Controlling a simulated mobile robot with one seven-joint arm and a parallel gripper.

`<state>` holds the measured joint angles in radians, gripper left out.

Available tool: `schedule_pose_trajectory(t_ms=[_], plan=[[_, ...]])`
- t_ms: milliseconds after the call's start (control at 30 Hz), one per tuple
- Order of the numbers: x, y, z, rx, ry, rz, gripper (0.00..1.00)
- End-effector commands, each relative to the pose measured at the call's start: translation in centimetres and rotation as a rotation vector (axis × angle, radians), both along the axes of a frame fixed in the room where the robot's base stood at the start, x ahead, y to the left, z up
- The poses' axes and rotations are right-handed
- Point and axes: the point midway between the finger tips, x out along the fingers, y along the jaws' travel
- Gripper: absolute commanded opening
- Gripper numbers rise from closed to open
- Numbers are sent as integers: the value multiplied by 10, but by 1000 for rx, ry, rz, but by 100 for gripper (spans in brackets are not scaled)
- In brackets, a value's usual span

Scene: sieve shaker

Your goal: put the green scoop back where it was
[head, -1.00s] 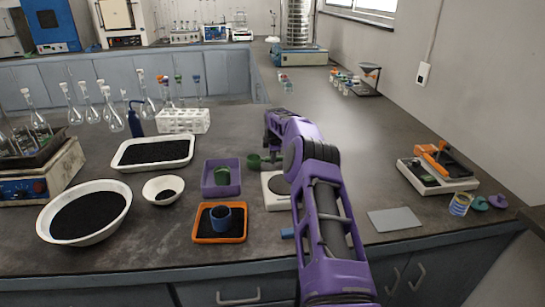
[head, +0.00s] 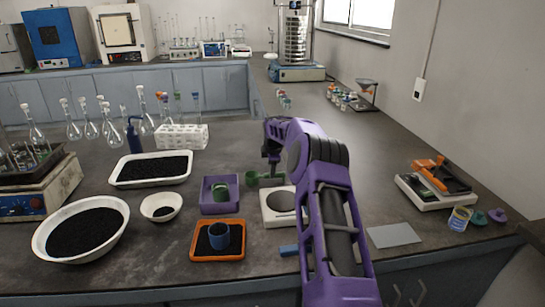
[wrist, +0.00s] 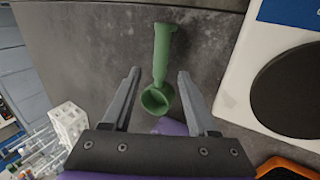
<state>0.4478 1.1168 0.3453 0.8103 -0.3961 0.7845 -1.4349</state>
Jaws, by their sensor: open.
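The green scoop (head: 252,179) lies on the grey bench, just right of the purple tray, with its handle pointing right. In the wrist view the scoop (wrist: 157,98) lies between my two fingers, bowl toward the palm and handle reaching past the fingertips. My gripper (wrist: 158,74) is open, with a gap on both sides of the scoop. In the head view my gripper (head: 270,168) is over the handle, partly hidden by my arm.
The purple tray (head: 206,207) holds a green cup. A white balance (head: 272,218) with a dark round plate stands close by. An orange tray (head: 198,256) with a blue cup is in front. A white tray (head: 119,184) is at left.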

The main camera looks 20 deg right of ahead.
Motion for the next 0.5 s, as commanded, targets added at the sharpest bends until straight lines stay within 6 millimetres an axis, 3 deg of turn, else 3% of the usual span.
schedule_pose_trajectory(t_ms=[33,300,500], plan=[[-4,1,12,-2,-2,0,59],[-26,7,54,-3,-1,0,59],[-34,10,69,0,0,0,59]])
